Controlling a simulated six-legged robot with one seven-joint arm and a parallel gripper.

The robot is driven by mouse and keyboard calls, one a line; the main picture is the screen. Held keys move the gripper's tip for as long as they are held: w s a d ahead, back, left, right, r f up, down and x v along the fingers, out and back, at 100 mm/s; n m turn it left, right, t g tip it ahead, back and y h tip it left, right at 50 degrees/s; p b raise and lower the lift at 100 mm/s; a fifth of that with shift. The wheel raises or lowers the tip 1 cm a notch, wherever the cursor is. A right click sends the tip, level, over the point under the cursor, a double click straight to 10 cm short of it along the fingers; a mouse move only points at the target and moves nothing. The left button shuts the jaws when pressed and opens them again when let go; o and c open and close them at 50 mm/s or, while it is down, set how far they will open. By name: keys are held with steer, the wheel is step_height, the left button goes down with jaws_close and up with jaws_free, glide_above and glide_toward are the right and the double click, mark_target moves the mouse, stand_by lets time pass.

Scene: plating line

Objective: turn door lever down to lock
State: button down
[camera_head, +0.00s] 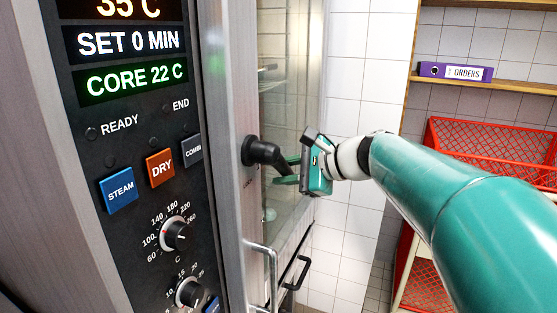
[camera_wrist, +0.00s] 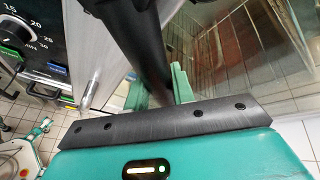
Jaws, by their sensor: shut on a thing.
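The black door lever (camera_head: 266,154) sticks out from a round hub on the oven door's edge, to the right of the control panel. It points right and slightly down in the head view. My gripper (camera_head: 288,172) is at the lever's outer end with its green fingers around it. In the wrist view the dark lever (camera_wrist: 146,45) runs down between the two green fingertips (camera_wrist: 160,86), and the gripper is shut on it. The lever's far tip is hidden by my gripper. The glass door (camera_head: 285,60) stands behind the lever and looks closed.
The control panel (camera_head: 130,125) with displays, buttons and knobs is at left. A metal handle (camera_head: 268,262) and a dark handle (camera_head: 298,272) sit below the lever. A red mesh rack (camera_head: 480,145) and a shelf with a purple binder (camera_head: 455,71) stand at right.

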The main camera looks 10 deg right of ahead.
steer(key=s+a+f+m+g, duration=0.1)
steer(key=s+a+f+m+g+y, duration=0.1)
steer(key=shift+s+m, duration=0.25)
steer(key=shift+m, duration=0.15)
steer(key=shift+s+a+f+m+g+y, duration=0.25)
steer(key=shift+s+a+m+g+y, duration=0.3)
steer(key=shift+s+m, duration=0.25)
steer(key=shift+s+a+m+g+y, duration=0.45)
steer(key=shift+s+m, duration=0.2)
steer(key=shift+m, duration=0.05)
steer(key=c, duration=1.2)
jaws_free()
steer(key=shift+s, duration=0.1)
steer(key=shift+f, duration=0.1)
steer(key=v, duration=1.3)
steer(key=shift+s+d, duration=0.1)
steer(key=shift+d, duration=0.25)
